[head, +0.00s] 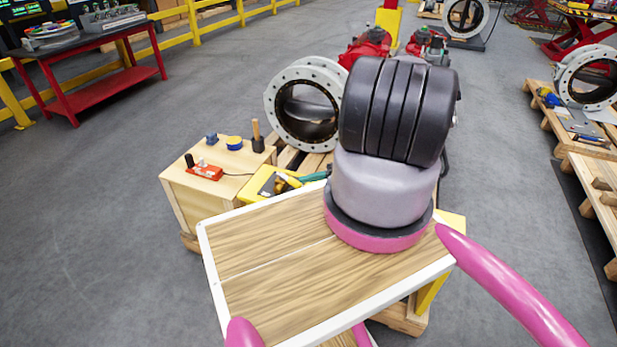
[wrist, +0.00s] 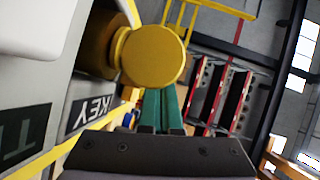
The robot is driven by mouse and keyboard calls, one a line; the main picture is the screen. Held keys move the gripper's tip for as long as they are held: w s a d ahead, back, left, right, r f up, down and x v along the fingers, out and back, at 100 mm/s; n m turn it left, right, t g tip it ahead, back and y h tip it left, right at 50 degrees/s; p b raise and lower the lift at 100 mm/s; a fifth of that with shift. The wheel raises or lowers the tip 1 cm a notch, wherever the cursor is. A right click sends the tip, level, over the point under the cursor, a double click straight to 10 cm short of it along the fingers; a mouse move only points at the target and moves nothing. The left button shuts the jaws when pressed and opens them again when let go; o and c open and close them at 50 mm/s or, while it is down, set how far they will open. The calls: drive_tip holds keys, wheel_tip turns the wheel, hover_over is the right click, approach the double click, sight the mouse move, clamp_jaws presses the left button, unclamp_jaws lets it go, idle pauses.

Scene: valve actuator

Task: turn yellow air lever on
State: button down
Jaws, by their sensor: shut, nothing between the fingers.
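In the wrist view, a yellow round-ended part (wrist: 152,55), likely the air lever's knob, stands out from a pale panel on a darker yellow stem. My gripper (wrist: 161,98) has its green fingers together and empty. Their tips are just below the yellow round face; I cannot tell whether they touch it. In the head view, my gripper's teal fingers (head: 315,177) show left of my arm, beside a yellow part (head: 290,180) on a yellow box (head: 258,183). My arm hides much of that area.
A wooden crate (head: 196,202) carries a red device (head: 205,173) and small blue and yellow items. A white-flanged pipe (head: 303,108) stands behind. Open grey floor lies left; pallets (head: 600,190) are right.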

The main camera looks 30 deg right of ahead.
drive_tip(key=shift+s+a, duration=0.45)
drive_tip(key=shift+a, duration=0.05)
drive_tip(key=shift+d, duration=0.15)
